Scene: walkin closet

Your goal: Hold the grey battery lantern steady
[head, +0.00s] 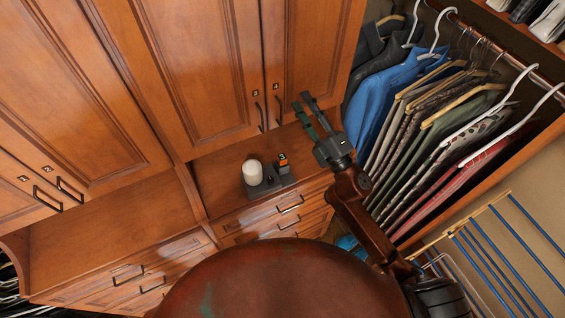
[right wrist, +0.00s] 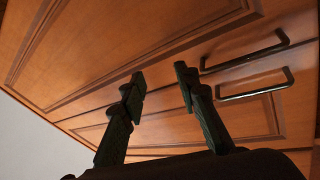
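A small dark grey object (head: 281,182) stands on the wooden counter between the cabinets and the drawers, in the head view. A whitish rounded cylinder (head: 253,172) is at its left, and a small black and orange piece (head: 283,161) is at its back. I cannot tell which of these is the grey battery lantern or whether they are joined. My right gripper (head: 302,100) is above and to the right of them, in front of the cabinet doors. It is open and empty; its two dark fingers (right wrist: 160,78) stand apart in the right wrist view. My left gripper is out of view.
Wooden cabinet doors (head: 190,65) with dark handles (right wrist: 252,72) rise behind the counter. Drawers (head: 285,215) lie below it. Hanging clothes (head: 430,125) and a rack with blue bars (head: 505,250) are at the right. The left counter (head: 110,230) is clear.

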